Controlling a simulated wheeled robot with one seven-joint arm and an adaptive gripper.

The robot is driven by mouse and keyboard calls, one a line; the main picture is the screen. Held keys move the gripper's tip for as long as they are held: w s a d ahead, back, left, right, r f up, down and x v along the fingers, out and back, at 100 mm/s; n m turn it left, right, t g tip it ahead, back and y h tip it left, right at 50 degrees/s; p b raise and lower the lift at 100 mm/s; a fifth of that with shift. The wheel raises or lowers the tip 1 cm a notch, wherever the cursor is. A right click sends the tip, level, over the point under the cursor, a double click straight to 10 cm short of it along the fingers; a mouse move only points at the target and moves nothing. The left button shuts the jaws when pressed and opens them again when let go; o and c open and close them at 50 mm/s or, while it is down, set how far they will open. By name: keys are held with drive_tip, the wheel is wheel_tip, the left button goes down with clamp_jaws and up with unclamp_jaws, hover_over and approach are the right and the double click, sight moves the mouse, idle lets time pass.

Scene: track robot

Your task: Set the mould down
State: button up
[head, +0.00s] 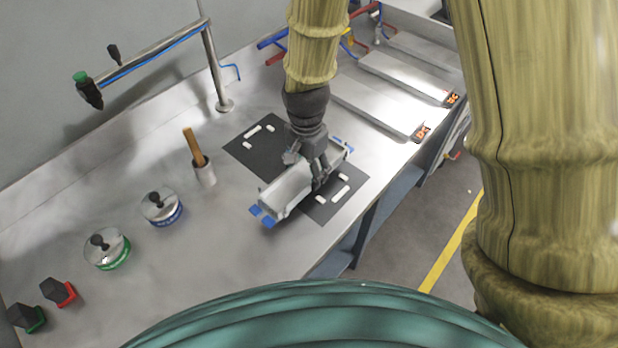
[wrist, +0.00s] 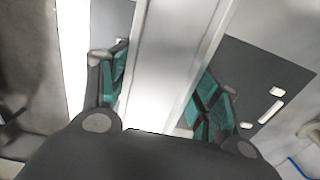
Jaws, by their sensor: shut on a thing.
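The mould (head: 287,193) is a long, light metal trough with blue ends. It lies across the black mat (head: 248,150) with white marks, in the middle of the bench. I cannot tell whether it touches the mat or is slightly above it. My gripper (head: 318,175) comes down from above and is shut on the mould. In the wrist view the mould (wrist: 175,60) runs between the two teal-padded fingers, and part of the mat (wrist: 265,85) shows at right. My gripper hides the middle of the mould in the head view.
Two lidded pots (head: 161,207) (head: 107,248), a holder with a wooden handle (head: 204,172) and a tap-like pipe (head: 212,65) stand to the left. Flat plates with orange displays (head: 385,108) lie at the back right. The bench's front edge (head: 345,222) is close to the mat.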

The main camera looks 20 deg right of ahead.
drive_tip(key=w, duration=0.2)
drive_tip(key=w+p, duration=0.1)
drive_tip(key=w, duration=0.4)
drive_tip(key=shift+w+d+f+p, duration=0.2)
drive_tip(key=shift+d+f+p, duration=0.1)
drive_tip(key=shift+d+p, duration=0.1)
drive_tip(key=shift+f+p, duration=0.7)
drive_tip(key=shift+f, duration=1.05)
drive_tip(key=shift+f, duration=0.1)
drive_tip(key=o, duration=1.8)
drive_tip(key=shift+c, duration=0.2)
drive_tip(key=shift+s, duration=0.1)
wheel_tip(320, 180, up, 12)
drive_tip(key=b, duration=0.3)
